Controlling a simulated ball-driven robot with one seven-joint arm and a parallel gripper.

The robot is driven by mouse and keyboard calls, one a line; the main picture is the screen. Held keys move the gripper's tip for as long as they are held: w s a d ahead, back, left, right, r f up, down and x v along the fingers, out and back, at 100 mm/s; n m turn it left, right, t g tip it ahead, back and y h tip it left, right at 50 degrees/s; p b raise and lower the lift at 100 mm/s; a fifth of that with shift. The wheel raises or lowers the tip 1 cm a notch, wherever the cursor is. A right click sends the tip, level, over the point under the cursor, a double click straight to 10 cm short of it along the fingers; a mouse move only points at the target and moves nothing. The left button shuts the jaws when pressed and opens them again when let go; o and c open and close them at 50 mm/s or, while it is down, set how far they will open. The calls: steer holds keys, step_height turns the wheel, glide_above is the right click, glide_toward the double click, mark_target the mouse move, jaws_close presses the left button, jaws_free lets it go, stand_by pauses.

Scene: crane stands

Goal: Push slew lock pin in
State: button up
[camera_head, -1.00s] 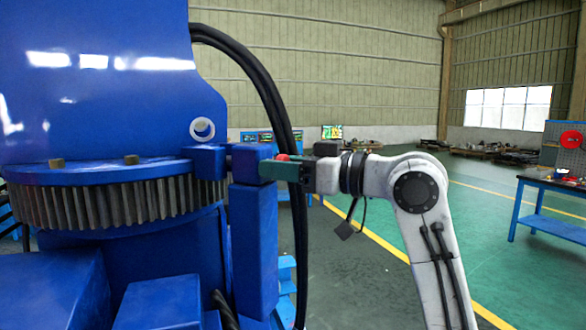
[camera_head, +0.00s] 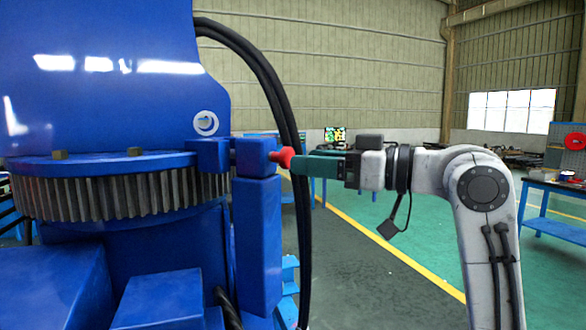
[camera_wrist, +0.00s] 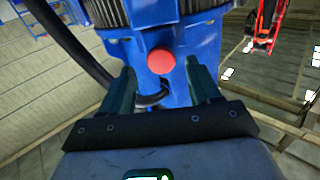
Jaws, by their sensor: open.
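The slew lock pin's red knob (camera_head: 283,157) sticks out from the right face of a blue block (camera_head: 254,157) on a post beside the toothed slew ring (camera_head: 120,200). In the wrist view the round red knob (camera_wrist: 161,61) faces the camera, centred between and beyond the fingers. My gripper (camera_head: 296,163) is level with the knob, its green fingertips pointing left just beside it. In the wrist view my gripper (camera_wrist: 160,85) has its two fingers spread apart with nothing between them. The pin's shaft inside the block is hidden.
A blue workbench (camera_head: 555,190) stands at the right. Open green floor (camera_head: 440,230) with a yellow line lies behind my arm.

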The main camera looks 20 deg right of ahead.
steer(key=b+v, duration=0.1)
steer(key=v, duration=0.4)
stand_by(0.4)
step_height(320, 180, down, 19)
steer(key=w+m+h, duration=0.2)
steer(key=m+h, duration=0.2)
steer(key=m, duration=0.1)
steer(key=s+f+m+g+h, duration=0.2)
steer(key=s+f, duration=0.1)
steer(key=f, duration=0.8)
steer(key=s+f+m+g+h, duration=0.1)
steer(key=s+f, duration=0.3)
steer(key=f, duration=0.6)
steer(key=s+f+m+g+h, duration=0.1)
steer(key=s+f+g+h, duration=0.25)
steer(key=s+f, duration=0.85)
steer(key=s+d+f+g+h, duration=0.1)
steer(key=s+f, duration=0.3)
steer(key=s, duration=0.4)
steer(key=s+d+f+g+h, duration=0.1)
steer(key=s+f+g, duration=0.3)
steer(key=s, duration=0.5)
steer(key=shift+d+f+m, duration=0.3)
steer(key=shift+d+f, duration=0.2)
steer(key=shift+d, duration=0.35)
steer(key=shift+s+h, duration=0.1)
steer(key=shift+h, duration=0.15)
